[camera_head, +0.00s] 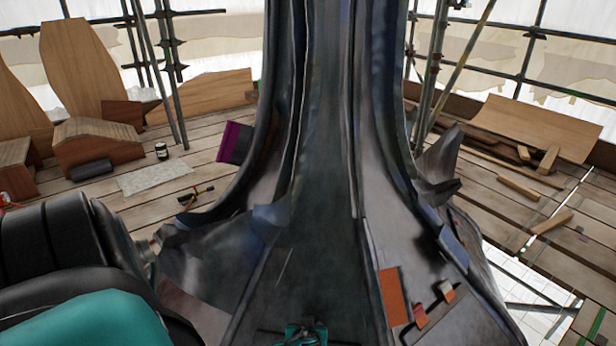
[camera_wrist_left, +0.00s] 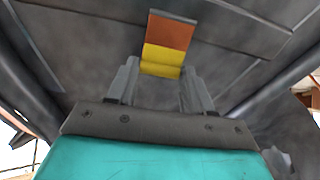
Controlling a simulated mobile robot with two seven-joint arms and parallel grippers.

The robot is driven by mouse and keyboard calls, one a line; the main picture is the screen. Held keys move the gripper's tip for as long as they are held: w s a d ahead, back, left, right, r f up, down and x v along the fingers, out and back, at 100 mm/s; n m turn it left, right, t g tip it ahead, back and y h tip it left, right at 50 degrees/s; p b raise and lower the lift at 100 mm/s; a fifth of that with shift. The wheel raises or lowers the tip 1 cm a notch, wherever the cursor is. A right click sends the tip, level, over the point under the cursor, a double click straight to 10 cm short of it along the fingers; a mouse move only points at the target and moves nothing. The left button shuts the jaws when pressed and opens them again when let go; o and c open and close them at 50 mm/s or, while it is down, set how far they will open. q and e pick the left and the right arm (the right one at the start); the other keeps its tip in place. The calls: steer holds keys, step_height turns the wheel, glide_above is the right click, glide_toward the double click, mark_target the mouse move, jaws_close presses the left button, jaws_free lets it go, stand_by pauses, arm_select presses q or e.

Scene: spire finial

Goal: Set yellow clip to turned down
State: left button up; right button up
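In the left wrist view the yellow clip (camera_wrist_left: 162,61) is a short flat tab at the lower edge of an orange-brown patch (camera_wrist_left: 171,31) on the dark metal surface. My left gripper (camera_wrist_left: 160,70) is open, with one finger to each side of the clip's lower part. There are gaps between the clip and both fingers. I cannot tell how deep the clip sits between them. The yellow clip cannot be made out in the head view. My left gripper's fingers and my right gripper are not identifiable there.
The tall dark flared spire (camera_head: 330,180) fills the middle of the head view. An orange patch (camera_head: 393,297) and small reddish tabs (camera_head: 420,316) sit on its lower right flank.

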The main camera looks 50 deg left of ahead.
arm_select(q)
steer(key=c, duration=0.6)
steer(key=shift+w+a+r+p, duration=0.2)
steer(key=shift+p, duration=0.45)
steer(key=shift+w+a+g+h+p, duration=0.1)
steer(key=shift+g+h+p, duration=0.2)
steer(key=shift+g, duration=0.1)
steer(key=shift+w+a+f, duration=0.1)
steer(key=shift+f, duration=0.1)
steer(key=shift+a+f+g+h+p, duration=0.1)
steer(key=shift+f+g+h+p, duration=0.15)
steer(key=shift+g+h, duration=0.2)
arm_select(e)
steer(key=shift+s+d+r, duration=0.25)
steer(key=shift+d+r, duration=0.15)
steer(key=shift+d, duration=0.05)
arm_select(q)
steer(key=o, duration=1.1)
arm_select(e)
steer(key=shift+r, duration=0.1)
